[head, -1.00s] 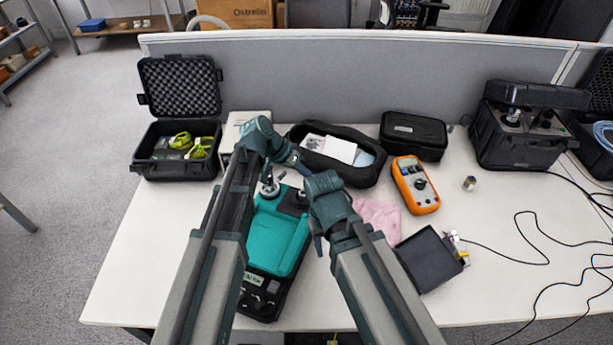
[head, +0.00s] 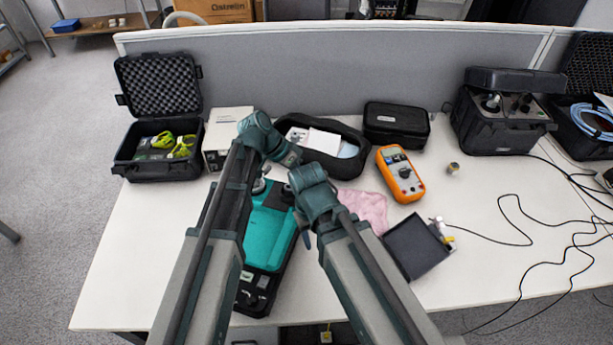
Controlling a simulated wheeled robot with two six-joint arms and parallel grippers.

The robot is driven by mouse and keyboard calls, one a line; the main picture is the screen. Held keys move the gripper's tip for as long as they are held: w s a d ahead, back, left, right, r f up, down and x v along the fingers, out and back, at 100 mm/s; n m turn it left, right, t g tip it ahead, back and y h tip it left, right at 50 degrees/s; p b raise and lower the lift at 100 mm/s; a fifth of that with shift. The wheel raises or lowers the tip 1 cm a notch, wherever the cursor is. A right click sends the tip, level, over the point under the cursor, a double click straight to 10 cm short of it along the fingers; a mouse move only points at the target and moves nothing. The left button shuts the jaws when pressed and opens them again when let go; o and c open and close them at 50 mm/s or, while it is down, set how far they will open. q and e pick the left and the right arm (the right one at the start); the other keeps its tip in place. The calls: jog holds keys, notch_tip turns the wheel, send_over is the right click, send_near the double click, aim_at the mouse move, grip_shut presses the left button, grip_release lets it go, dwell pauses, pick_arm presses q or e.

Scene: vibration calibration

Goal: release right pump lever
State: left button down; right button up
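A teal-topped device in a black case (head: 265,235) lies on the table, partly behind my arms. A small metallic part (head: 262,186) and a dark knob-like part (head: 288,193) show at its far end. I cannot make out which part is the right pump lever. My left gripper (head: 290,157) is above the device's far end, and its fingers are not clear. My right gripper (head: 307,238) points down by the device's right side. Its fingertips are largely hidden by my own arm, so contact cannot be told.
An open black case with green items (head: 160,172) stands at the left, beside a white box (head: 217,150). An orange multimeter (head: 400,174), a pink cloth (head: 362,207) and a dark tray-like box (head: 416,247) lie to the right. A grey partition (head: 330,65) bounds the back. Cables (head: 520,235) cross the right side.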

pick_arm(q)
jog(key=shift+s+d, duration=0.1)
jog(key=shift+s, duration=0.35)
dwell(0.5)
dwell(1.1)
jog(key=p+v, duration=1.1)
jog(key=v, duration=0.2)
jog(key=shift+a+r, duration=0.3)
pick_arm(e)
notch_tip(320, 180, up, 11)
pick_arm(q)
jog(key=shift+s, duration=0.1)
